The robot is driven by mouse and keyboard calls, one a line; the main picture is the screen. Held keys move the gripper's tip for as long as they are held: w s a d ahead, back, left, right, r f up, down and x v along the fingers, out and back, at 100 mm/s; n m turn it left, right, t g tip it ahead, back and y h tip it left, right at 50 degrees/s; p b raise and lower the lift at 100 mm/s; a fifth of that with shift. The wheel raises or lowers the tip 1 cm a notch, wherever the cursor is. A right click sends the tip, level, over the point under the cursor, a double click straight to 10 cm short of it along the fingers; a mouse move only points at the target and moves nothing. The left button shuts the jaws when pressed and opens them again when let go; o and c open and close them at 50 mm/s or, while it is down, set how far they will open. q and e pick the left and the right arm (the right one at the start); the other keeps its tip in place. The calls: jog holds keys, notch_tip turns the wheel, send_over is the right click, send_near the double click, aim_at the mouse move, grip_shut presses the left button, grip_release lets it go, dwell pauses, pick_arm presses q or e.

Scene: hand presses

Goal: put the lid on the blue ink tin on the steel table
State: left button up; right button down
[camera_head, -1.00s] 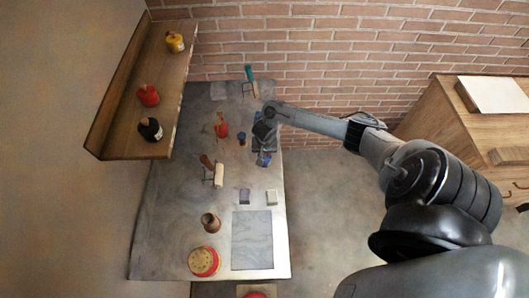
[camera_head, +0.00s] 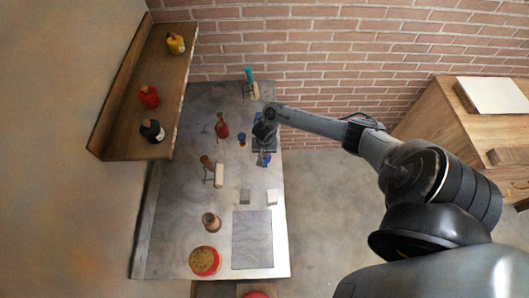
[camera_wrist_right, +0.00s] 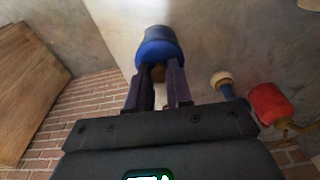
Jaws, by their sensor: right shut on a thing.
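My right gripper (camera_wrist_right: 158,88) is shut on the brown knob (camera_wrist_right: 157,73) of the blue lid (camera_wrist_right: 160,54). In the right wrist view, a duller grey-blue round body (camera_wrist_right: 158,34), which looks like the tin, lies just beyond the lid and in line with it. I cannot tell whether the lid is seated on it or only close to it. In the head view, the right gripper (camera_head: 263,146) is at the right edge of the steel table (camera_head: 180,225), and a blue patch (camera_head: 263,160) shows just below it. My left gripper is not in view.
A small blue item with a pale top (camera_head: 242,139) and a red bottle (camera_head: 221,127) stand left of the right gripper. A brown-handled roller (camera_head: 218,175), a brown pot (camera_head: 210,222) and a red round tin (camera_head: 204,261) are nearer. A shelf (camera_head: 118,120) holds several bottles.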

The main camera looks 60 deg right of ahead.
dwell(0.5)
jog(key=shift+p, duration=0.55)
dwell(0.9)
jog(key=shift+f+p, duration=0.1)
jog(key=shift+p, duration=0.25)
jog(key=shift+f, duration=0.1)
jog(key=shift+p, duration=0.45)
dwell(0.6)
dwell(0.5)
jog(key=c, duration=0.9)
grip_release()
jog(key=shift+c, duration=0.2)
